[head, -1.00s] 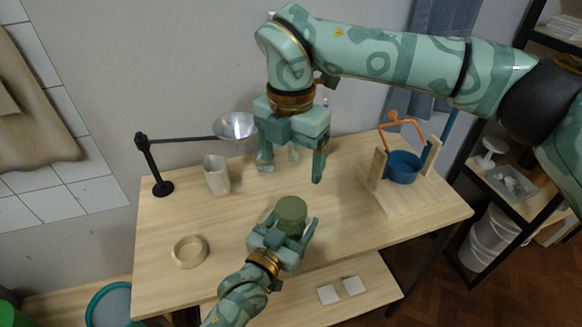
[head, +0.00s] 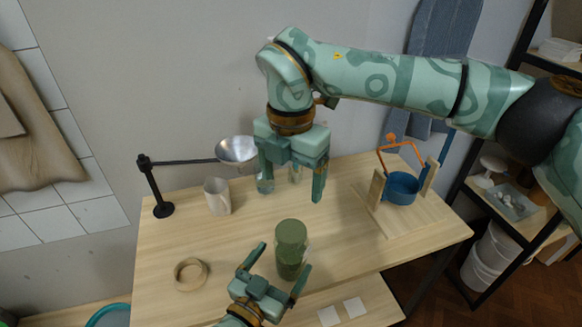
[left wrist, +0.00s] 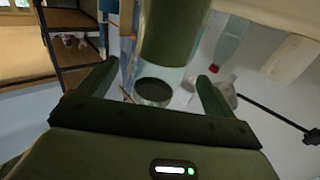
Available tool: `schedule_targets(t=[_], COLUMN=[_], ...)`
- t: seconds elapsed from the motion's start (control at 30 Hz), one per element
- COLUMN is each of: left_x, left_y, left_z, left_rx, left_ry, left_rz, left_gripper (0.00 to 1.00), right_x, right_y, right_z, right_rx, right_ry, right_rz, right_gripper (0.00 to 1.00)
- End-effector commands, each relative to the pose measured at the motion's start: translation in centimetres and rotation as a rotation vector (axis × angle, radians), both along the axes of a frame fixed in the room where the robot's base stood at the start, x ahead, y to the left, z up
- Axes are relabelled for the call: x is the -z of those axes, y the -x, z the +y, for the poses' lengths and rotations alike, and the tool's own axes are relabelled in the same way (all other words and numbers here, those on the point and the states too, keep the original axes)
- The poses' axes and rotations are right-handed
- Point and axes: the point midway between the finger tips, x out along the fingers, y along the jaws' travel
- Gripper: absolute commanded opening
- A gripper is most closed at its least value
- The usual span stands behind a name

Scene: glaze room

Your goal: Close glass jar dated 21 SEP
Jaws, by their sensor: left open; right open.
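A green cylindrical jar (head: 291,262) stands upright on the table, with a flat green top (head: 291,231). In the left wrist view the jar (left wrist: 168,30) shows a green band, a clear part and a dark disc (left wrist: 153,90); whether the disc is a seated lid I cannot tell. No date is readable. My left gripper (head: 281,262) is open at the jar's near side, its fingers spread to either side; it also shows in the left wrist view (left wrist: 156,76). My right gripper (head: 292,190) is open and empty, pointing down behind the jar. Clear glassware (head: 265,186) is partly hidden behind it.
A wooden ring (head: 190,273) lies on the left of the table (head: 235,255). A pale cup (head: 217,197) and a funnel on a black stand (head: 236,150) are at the back left. A blue pot (head: 402,188) in a wooden frame stands right. The table's front edge is close.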

Motion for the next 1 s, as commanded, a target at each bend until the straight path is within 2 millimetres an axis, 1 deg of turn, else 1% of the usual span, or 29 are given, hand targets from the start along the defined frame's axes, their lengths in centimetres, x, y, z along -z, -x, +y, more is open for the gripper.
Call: schedule_targets(t=[0.03,0.2,0.3,0.43,0.6,1.0], left_x=[-0.1,-0.1,0.0,0.0,0.0,0.0], left_y=[1.2,4.8,6.5,8.0,8.9,9.0], left_z=[0.7,2.6,3.6,4.5,5.0,5.0], left_rx=[0.000,0.001,0.001,0.000,0.000,0.000], left_ry=[-0.002,-0.001,-0.001,-0.001,0.000,0.000], left_rz=[0.002,0.003,0.003,0.002,0.001,0.000], left_gripper=[0.91,0.91,0.91,0.91,0.91,0.91], right_x=[-0.5,-1.0,-1.2,-1.3,-1.4,-1.4], right_y=[0.0,0.1,0.1,0.1,0.1,0.1], right_z=[0.0,0.0,0.0,0.0,0.0,0.0], right_rx=[0.000,0.000,0.000,0.000,0.000,0.000], right_ry=[0.000,0.000,0.000,0.000,0.000,0.000], right_rz=[-0.002,-0.004,-0.005,-0.005,-0.006,-0.006], right_gripper=[0.82,0.82,0.82,0.82,0.82,0.82])
